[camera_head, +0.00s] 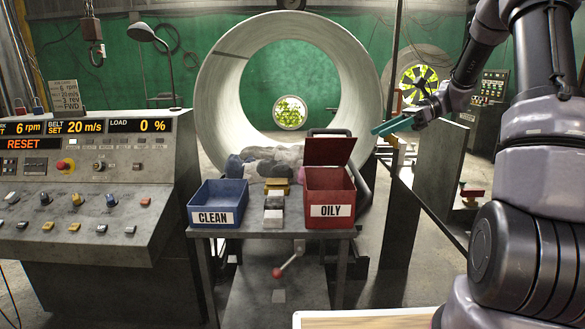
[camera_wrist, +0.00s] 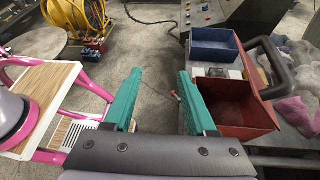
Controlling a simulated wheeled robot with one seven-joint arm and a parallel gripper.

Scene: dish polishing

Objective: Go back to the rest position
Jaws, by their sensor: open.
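My gripper (camera_head: 397,124) has teal fingers and is raised in the air at the right of the head view, right of the red OILY bin and higher than it. In the wrist view my gripper (camera_wrist: 158,76) points down towards the floor. The two fingers are apart with nothing between them. My arm comes in from the right side of the head view.
A small metal table (camera_head: 270,232) carries a blue CLEAN bin (camera_head: 217,219), a red OILY bin (camera_head: 330,192) with its lid up, small blocks (camera_head: 274,201) and grey rags (camera_head: 268,162). A control console (camera_head: 85,190) stands left. A pink-framed wooden top (camera_wrist: 42,90) shows in the wrist view.

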